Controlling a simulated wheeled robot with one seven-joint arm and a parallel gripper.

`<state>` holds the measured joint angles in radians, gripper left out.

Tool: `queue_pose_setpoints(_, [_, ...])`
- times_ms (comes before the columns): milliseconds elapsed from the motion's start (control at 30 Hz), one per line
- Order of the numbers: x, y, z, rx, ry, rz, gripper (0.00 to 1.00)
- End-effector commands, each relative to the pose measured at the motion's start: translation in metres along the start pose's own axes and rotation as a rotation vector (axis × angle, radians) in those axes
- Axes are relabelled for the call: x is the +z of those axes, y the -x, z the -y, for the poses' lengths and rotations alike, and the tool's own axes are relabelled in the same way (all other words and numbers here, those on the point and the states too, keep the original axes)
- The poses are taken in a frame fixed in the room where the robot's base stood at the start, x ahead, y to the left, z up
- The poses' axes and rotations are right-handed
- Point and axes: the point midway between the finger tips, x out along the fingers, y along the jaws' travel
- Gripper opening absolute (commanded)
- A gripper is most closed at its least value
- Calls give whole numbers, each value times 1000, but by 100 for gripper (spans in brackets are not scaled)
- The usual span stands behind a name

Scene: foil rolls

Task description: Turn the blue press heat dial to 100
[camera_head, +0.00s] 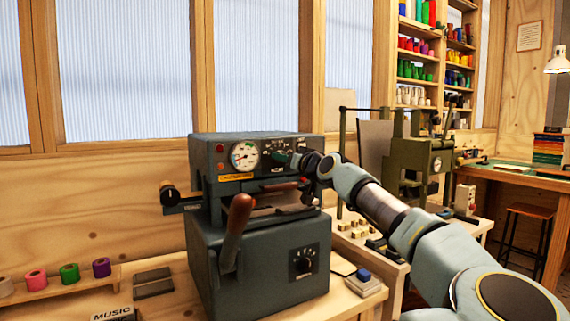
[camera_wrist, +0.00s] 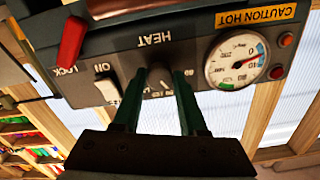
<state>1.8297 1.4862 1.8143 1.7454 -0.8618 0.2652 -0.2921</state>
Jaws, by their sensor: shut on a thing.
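The blue-grey press (camera_head: 262,222) stands on the bench in the head view. Its heat dial (camera_wrist: 159,84) is on the upper front panel beside the "HEAT" label, which appears upside down in the wrist view. My gripper (camera_wrist: 160,77) has its two green fingers on either side of the dial and is shut on it. In the head view my gripper (camera_head: 291,159) reaches the panel from the right, and the dial is mostly hidden behind it. The fingers cover much of the scale, so I cannot read the dial's setting.
A round gauge (camera_head: 244,156) sits left of the dial. A red-handled lock lever (camera_wrist: 72,40) and a white on switch (camera_wrist: 107,90) are close to my fingers. A brown-handled lever (camera_head: 239,217) sticks out in front. A green press (camera_head: 408,160) stands at the right.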

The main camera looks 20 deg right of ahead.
Motion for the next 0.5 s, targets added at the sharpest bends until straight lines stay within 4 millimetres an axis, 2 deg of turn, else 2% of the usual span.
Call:
queue_pose_setpoints(200, [2, 0, 0, 1, -135, 1, 0])
queue_pose_setpoints(500, [1, 0, 0, 0, -238, 2, 0])
